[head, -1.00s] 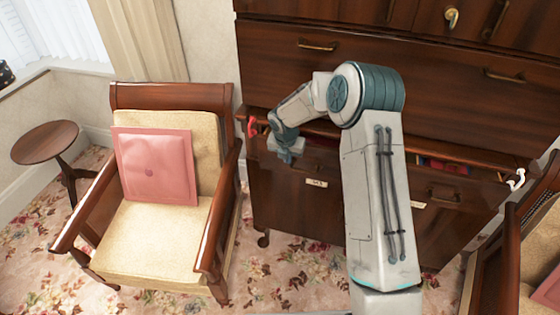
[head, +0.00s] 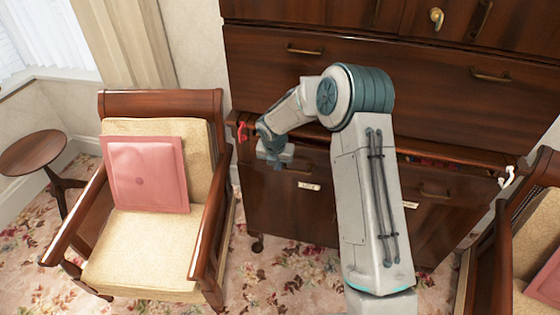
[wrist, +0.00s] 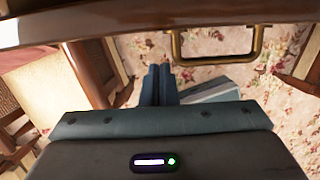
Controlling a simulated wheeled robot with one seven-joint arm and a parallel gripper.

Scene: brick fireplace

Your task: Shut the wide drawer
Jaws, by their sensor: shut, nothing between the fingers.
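The wide drawer (head: 425,185) is in the lower part of the dark wooden cabinet. It stands a little out, with a narrow gap along its top edge where some red contents show. Its right handle (head: 436,192) shows in the head view, and a brass handle (wrist: 218,56) shows in the wrist view. My gripper (head: 272,166) is at the left part of the drawer front. In the wrist view its blue fingers (wrist: 158,86) are shut together and empty, close to the drawer front. I cannot tell whether they touch it. My arm hides the drawer's middle.
A cream armchair (head: 150,250) with a pink cushion (head: 147,175) stands close on the left. Another chair (head: 530,240) is at the right. A small round table (head: 32,152) is at far left. Closed upper drawers (head: 420,75) rise above. Flowered carpet (head: 285,265) lies below.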

